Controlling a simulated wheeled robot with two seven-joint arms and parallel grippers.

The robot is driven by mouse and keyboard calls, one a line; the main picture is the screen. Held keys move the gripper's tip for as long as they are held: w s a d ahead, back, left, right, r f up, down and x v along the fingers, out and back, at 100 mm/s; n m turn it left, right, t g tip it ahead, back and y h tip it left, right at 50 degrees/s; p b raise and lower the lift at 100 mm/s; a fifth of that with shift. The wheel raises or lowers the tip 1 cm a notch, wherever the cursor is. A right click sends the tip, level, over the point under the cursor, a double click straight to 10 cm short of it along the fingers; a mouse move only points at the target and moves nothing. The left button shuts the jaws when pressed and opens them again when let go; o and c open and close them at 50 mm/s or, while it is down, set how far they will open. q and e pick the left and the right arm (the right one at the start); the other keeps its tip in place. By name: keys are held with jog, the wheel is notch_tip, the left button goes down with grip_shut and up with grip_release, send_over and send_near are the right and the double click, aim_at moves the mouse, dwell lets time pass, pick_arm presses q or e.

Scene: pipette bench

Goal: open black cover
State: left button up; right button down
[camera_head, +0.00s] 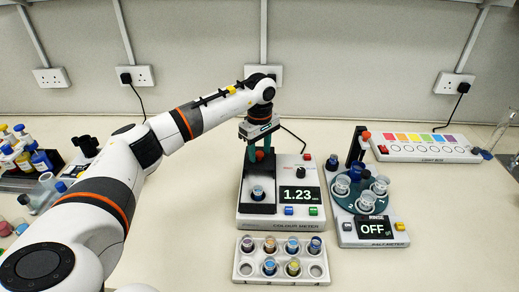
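The colour meter (308,222) is a white device with a lit display reading 1.23. Its black cover (262,172) appears raised at the back of the dark well, with a red knob (260,156) near its top. A vial (257,192) with blue contents shows in the well. My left gripper (260,150) points down over the meter's back left, its teal fingers apart on either side of the red knob. Contact with the knob cannot be made out. My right gripper is not in view.
A white rack (250,270) with several coloured vials stands in front of the meter. A device marked OFF (372,240) with a green turntable stands to its right. A light box (425,147) lies at the back right. Bottles (41,160) stand far left.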

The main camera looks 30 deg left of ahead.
aim_at(260, 153)
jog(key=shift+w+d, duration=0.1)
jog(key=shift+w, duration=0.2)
pick_arm(q)
jog(key=shift+r, duration=0.35)
notch_tip(260, 153, up, 11)
jog(key=b, duration=0.3)
jog(key=shift+r, duration=0.15)
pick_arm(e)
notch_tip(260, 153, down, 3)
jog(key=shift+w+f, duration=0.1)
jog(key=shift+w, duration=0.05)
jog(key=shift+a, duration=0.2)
